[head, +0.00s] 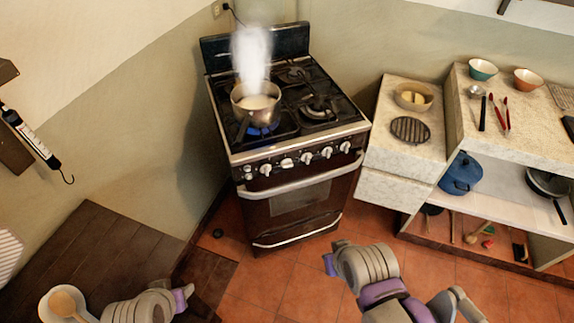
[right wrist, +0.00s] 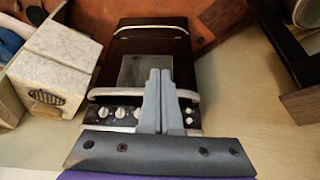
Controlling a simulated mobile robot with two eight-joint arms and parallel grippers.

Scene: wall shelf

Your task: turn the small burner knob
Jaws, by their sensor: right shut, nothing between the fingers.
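The stove (head: 290,195) stands against the back wall with a row of pale knobs (head: 306,158) along its front panel. No label shows which is the small burner knob. In the right wrist view the stove appears upside down, with knobs (right wrist: 120,111) on both sides of my fingers; the fingers hide the middle of the row. My right gripper (right wrist: 160,100) is shut and empty; in the head view it (head: 329,265) is low in front of the stove, apart from the knobs. My left gripper (head: 184,294) is at the lower left, far from the knobs; its jaw opening is unclear.
A steaming pot (head: 256,103) sits over a blue flame on the front left burner, its handle toward the front. A stone counter (head: 400,155) adjoins the stove's right side. A dark wooden table (head: 100,250) with a bowl (head: 62,305) is at lower left.

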